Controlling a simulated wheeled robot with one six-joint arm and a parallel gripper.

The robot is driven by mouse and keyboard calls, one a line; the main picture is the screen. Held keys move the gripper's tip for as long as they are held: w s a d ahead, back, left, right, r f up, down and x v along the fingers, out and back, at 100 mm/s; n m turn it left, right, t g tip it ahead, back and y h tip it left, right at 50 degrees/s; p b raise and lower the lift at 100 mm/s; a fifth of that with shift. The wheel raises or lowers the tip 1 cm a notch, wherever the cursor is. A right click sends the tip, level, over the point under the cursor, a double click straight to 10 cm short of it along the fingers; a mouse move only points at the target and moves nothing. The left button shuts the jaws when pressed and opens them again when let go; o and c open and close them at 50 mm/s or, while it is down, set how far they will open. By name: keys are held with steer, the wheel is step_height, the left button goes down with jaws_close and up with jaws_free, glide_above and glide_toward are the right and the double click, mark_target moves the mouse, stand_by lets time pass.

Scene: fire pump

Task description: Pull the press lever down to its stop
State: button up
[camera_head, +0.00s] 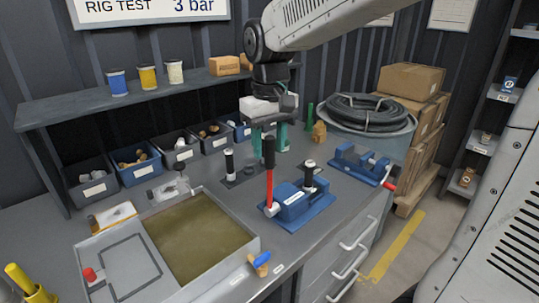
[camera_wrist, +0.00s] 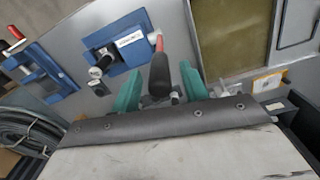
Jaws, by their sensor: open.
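The press lever (camera_head: 269,188) is a red bar with a black grip, standing nearly upright at the left side of the blue press (camera_head: 291,205) on the bench. In the wrist view, the black grip (camera_wrist: 159,75) of the lever points towards the camera, with the blue press (camera_wrist: 116,58) behind it. My gripper (camera_head: 269,143) has teal fingers and is at the top of the lever. In the wrist view, my gripper (camera_wrist: 160,80) is open, with one finger on each side of the grip and a visible gap on both sides. The head view partly hides the fingers.
A shallow tray (camera_head: 250,243) with an olive panel lies left of the press. A blue vise (camera_head: 358,163) with a red handle stands to the right. A black-topped post (camera_head: 229,163) stands behind the lever. Bins (camera_head: 139,172) and a coiled hose (camera_head: 365,112) are further back.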

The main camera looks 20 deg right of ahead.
mark_target(270, 155)
steer(key=shift+f, duration=1.65)
jaws_close()
